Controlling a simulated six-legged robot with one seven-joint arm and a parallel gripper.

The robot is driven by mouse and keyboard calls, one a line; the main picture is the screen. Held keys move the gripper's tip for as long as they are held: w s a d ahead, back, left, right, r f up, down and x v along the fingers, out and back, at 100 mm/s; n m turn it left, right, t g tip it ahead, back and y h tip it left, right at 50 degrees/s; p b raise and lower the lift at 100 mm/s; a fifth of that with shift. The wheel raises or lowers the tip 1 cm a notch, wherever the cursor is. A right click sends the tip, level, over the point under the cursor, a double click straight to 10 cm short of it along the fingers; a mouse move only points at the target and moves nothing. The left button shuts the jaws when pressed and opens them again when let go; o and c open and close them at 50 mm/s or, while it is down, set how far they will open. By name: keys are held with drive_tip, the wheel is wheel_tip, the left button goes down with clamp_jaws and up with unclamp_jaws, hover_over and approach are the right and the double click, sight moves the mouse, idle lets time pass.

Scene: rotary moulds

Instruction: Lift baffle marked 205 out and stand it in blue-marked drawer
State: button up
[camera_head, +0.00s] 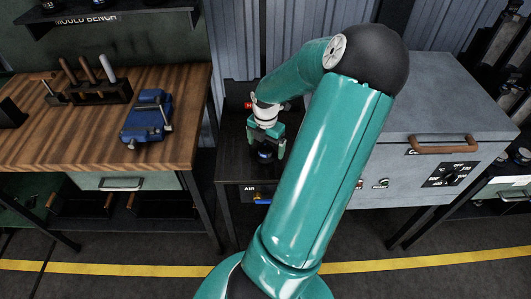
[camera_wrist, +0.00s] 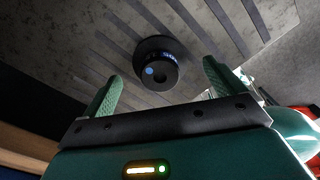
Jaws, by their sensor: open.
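A dark round piece with a raised hub and a blue dot (camera_wrist: 157,60) stands on a grey grooved surface (camera_wrist: 85,50) in the wrist view. A small pale mark on its rim is too small to read, so I cannot tell whether it is 205. My gripper (camera_wrist: 162,70) is open, one finger on each side of the piece in the picture, with nothing held. In the head view my gripper (camera_head: 267,138) points down just above a dark round object (camera_head: 265,155) on the black stand (camera_head: 232,160). I cannot make out a blue-marked drawer.
A wooden bench (camera_head: 185,85) at left bears a blue vise (camera_head: 148,116) and a tool rack (camera_head: 92,92); a pale drawer (camera_head: 108,182) sits under it. A grey cabinet (camera_head: 400,125) with a wooden handle stands at right. My arm hides part of the middle.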

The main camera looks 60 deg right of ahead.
wheel_tip(320, 180, down, 2)
drive_tip(key=shift+f, duration=0.2)
drive_tip(key=c, duration=1.2)
drive_tip(key=shift+r, duration=0.1)
drive_tip(key=shift+c, duration=0.2)
